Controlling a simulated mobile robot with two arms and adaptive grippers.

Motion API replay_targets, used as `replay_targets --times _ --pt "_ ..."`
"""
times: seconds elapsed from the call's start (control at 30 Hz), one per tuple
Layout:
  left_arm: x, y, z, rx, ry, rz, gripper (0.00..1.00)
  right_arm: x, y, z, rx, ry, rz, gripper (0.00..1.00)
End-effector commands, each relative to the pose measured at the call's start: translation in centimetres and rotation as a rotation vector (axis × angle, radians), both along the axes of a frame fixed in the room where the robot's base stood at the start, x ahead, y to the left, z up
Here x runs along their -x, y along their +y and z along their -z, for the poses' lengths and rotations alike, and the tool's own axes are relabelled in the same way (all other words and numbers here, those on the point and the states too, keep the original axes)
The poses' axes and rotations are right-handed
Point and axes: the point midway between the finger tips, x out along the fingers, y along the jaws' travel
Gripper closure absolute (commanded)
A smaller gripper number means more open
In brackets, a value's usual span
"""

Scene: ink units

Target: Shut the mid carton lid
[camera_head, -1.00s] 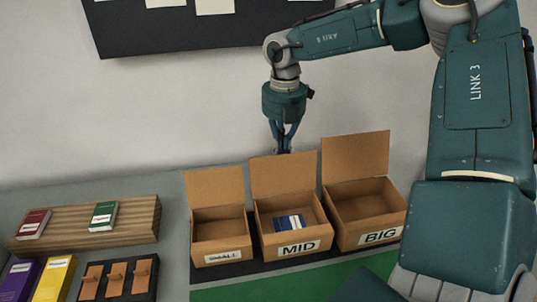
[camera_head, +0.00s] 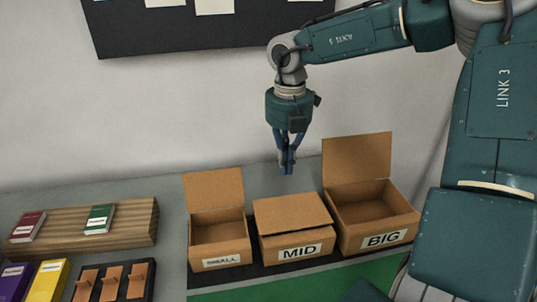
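The mid carton (camera_head: 297,247) stands between the small and big cartons, with its MID label facing me. Its lid (camera_head: 291,212) is folded down over the top and covers the inside. A thin dark gap shows along the lid's front and right edge, so it lies almost flat. My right gripper (camera_head: 287,168) points down above and behind the mid carton, apart from the lid. Its fingertips are close together with nothing seen between them. My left gripper is not in view.
The small carton (camera_head: 216,247) and big carton (camera_head: 375,222) stand on either side with lids upright. A wooden rack (camera_head: 140,222) with two small boxes, purple and yellow boxes and a black holder lie at the left. The wall is behind.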

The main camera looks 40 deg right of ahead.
Motion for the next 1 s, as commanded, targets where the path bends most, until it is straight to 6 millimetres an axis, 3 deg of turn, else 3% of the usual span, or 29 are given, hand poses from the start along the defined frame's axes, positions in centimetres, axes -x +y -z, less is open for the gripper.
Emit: replay_targets --times 0.23,0.63,1.0 --pt "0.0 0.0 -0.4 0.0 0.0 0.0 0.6 -0.5 -0.3 -1.0 0.001 -0.003 -0.001 1.0" --pt "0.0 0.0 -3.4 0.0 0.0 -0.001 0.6 -0.5 -0.3 -6.7 0.0 -0.001 -0.001 1.0" --pt "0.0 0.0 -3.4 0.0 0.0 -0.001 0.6 -0.5 -0.3 -7.0 0.0 0.0 -0.001 1.0"
